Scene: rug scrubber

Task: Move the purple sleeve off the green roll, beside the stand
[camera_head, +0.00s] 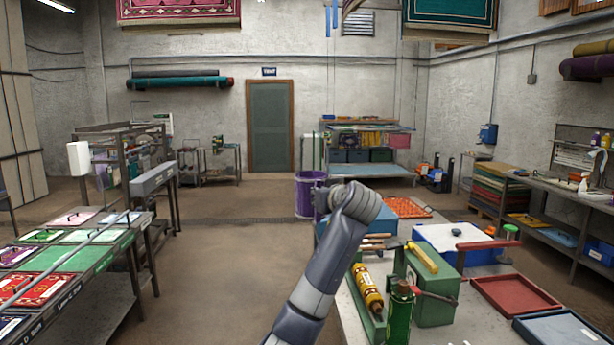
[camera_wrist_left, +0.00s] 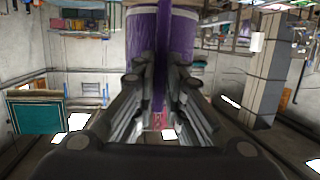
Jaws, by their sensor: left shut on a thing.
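The purple sleeve (camera_head: 306,196), a ribbed upright cylinder, is held up off the worktable, at the left of its far end in the head view. My left gripper (camera_head: 320,201) is at the sleeve's right side, partly hidden behind my wrist. In the left wrist view, the two fingers (camera_wrist_left: 160,75) are shut on a thin purple fin of the sleeve (camera_wrist_left: 183,35). My right gripper is not in view.
The worktable holds a green box (camera_head: 432,290), a yellow-banded roller (camera_head: 367,290), a yellow-handled tool (camera_head: 422,257), a red tray (camera_head: 514,294), a grey tray (camera_head: 556,329) and a white-topped blue box (camera_head: 450,240). Open floor (camera_head: 225,265) lies left of the worktable.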

